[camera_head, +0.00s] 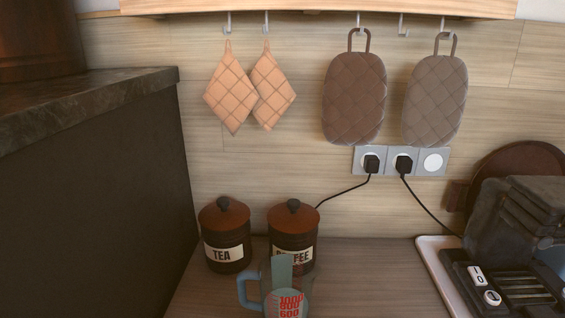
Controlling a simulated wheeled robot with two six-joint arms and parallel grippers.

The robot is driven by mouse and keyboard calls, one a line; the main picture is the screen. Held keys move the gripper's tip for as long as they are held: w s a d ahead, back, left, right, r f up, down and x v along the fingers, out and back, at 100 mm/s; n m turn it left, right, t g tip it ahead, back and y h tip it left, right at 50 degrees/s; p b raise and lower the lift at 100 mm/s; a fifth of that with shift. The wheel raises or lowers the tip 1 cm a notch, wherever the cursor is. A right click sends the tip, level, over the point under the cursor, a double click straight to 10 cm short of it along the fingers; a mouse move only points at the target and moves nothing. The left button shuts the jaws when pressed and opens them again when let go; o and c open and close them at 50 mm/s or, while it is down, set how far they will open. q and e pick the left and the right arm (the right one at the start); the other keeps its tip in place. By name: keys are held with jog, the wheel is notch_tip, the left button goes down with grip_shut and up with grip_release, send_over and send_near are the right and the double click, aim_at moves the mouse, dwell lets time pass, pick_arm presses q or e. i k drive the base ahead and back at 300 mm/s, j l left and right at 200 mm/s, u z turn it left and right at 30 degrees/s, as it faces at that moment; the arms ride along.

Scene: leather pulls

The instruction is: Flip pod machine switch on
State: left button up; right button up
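The dark pod machine (520,235) stands at the right edge of the head view and is partly cut off by the frame. On its low front part is a small white switch (477,276) with a dark mark. Its on or off position is too small to tell. A round white knob or button (492,298) sits just below the switch. Neither of my grippers shows in the view.
A pale tray (431,262) lies under the machine. A clear measuring jug (248,290) stands at the front, before the tea canister (227,232) and coffee canister (293,230). Wall sockets (433,161) hold two plugs. The counter (375,285) between jug and tray is clear.

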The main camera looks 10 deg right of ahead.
aim_at(478, 277)
jog(key=z, duration=1.75)
